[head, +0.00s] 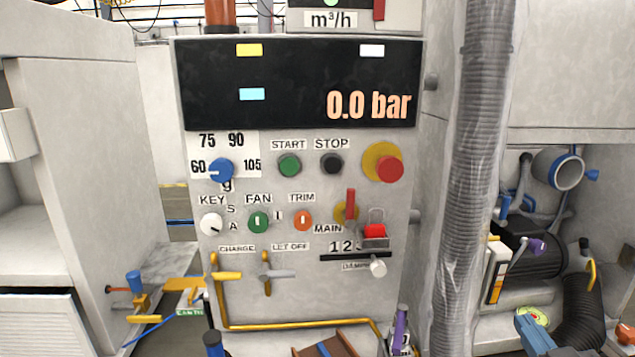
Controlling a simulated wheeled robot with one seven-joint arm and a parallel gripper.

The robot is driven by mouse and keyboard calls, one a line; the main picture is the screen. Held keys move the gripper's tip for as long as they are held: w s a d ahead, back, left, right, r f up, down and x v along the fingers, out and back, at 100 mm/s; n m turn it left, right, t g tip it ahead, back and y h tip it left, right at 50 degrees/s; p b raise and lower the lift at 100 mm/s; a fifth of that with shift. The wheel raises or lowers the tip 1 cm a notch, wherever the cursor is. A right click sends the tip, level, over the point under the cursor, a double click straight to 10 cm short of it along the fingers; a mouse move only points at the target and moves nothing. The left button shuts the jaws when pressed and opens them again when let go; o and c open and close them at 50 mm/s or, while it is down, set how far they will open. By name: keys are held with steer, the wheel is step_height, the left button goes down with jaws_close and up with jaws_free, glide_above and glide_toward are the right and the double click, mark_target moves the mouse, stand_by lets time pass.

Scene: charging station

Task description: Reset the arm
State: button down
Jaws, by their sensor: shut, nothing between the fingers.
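My gripper is not in view, and I cannot make out my arm in the head view. In front of me stands a grey control panel (350,290). Its black display (300,80) reads 0.0 bar.
The panel carries a blue knob (221,169), a green start button (289,166), a red mushroom button (389,168) and a yellow-handled charge valve (226,275). A ribbed, wrapped duct (478,180) runs down its right side. Grey cabinets (85,150) stand left. Machinery (525,245) fills the right bay.

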steer(key=s+a+f+g, duration=0.1)
steer(key=s+a+f, duration=0.4)
steer(key=s, duration=0.5)
steer(key=s+a+g+y, duration=0.1)
steer(key=s+a, duration=0.1)
steer(key=s, duration=1)
steer(key=s+a+m+g+y, duration=0.1)
steer(key=s+a, duration=0.2)
steer(key=s, duration=1)
steer(key=shift+s+f+y, duration=0.15)
steer(key=shift+s+y, duration=0.15)
steer(key=shift+a, duration=0.1)
